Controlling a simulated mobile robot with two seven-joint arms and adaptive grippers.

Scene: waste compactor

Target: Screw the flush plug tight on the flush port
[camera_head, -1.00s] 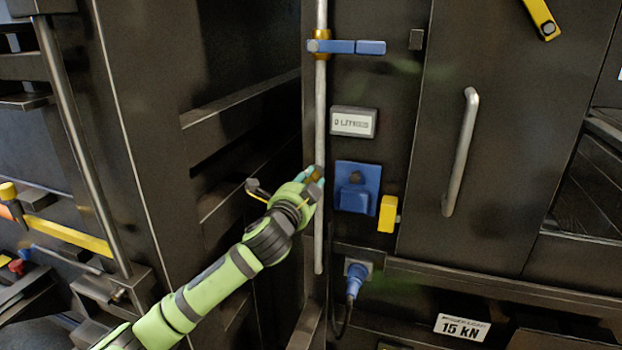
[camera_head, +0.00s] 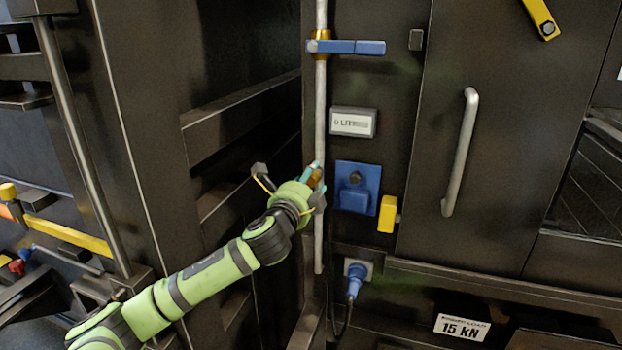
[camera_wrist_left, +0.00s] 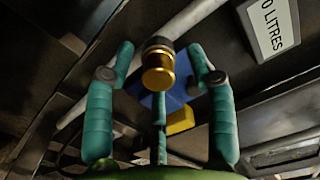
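The grey pipe (camera_head: 320,120) runs down the front of the dark machine. A brass, round piece with a dark collar (camera_wrist_left: 158,68) shows in front of it in the left wrist view; it looks like the flush plug on the flush port. I cannot tell how tightly it sits. It also shows small in the head view (camera_head: 315,179), partly hidden by my fingers. My left gripper (camera_wrist_left: 160,55) is open, its teal fingers on either side of the brass piece with gaps visible. It also shows beside the pipe in the head view (camera_head: 316,182). My right gripper is not in view.
A blue valve lever (camera_head: 352,47) crosses the pipe higher up. Right of the pipe are a litres label (camera_head: 353,122), a blue box (camera_head: 357,188), a yellow block (camera_head: 387,214) and a blue plug with cable (camera_head: 355,280). A door handle (camera_head: 460,150) stands further right.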

